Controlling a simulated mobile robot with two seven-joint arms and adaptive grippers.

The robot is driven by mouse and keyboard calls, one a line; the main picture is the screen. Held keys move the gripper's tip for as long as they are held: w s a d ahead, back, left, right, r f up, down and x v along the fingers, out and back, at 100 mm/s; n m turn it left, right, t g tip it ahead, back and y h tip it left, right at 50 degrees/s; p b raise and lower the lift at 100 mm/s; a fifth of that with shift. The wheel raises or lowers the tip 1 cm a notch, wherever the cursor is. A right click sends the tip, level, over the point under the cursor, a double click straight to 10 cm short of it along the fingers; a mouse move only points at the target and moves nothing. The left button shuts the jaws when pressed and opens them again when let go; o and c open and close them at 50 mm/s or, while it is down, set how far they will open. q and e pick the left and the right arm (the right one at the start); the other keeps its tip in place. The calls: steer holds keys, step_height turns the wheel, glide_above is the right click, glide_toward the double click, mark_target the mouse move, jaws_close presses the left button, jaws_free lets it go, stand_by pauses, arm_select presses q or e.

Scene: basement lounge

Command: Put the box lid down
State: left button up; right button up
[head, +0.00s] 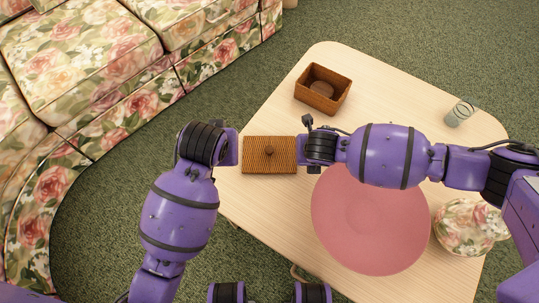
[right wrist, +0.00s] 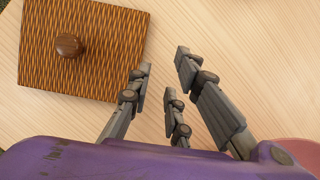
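The woven brown box lid (head: 269,164), with a round knob on top, lies flat, seemingly on the pale wooden table (head: 395,103). It also shows in the right wrist view (right wrist: 100,70). My right gripper (right wrist: 165,72) has its fingers spread, with nothing between them, at the lid's right edge. In the head view the right hand (head: 319,148) is right of the lid. My left gripper (head: 231,150) is at the lid's left side; its fingers are hidden, so contact is unclear. The open brown box (head: 311,98) stands behind the lid with a roundish brown thing inside.
A large round pink plate (head: 365,235) lies under my right arm. A clear glass (head: 460,112) stands at the back right, and a floral round object (head: 466,228) at the right. A floral sofa (head: 75,60) is at the left. Bare table lies between lid and box.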

steer(key=v, duration=1)
steer(key=shift+r, duration=0.25)
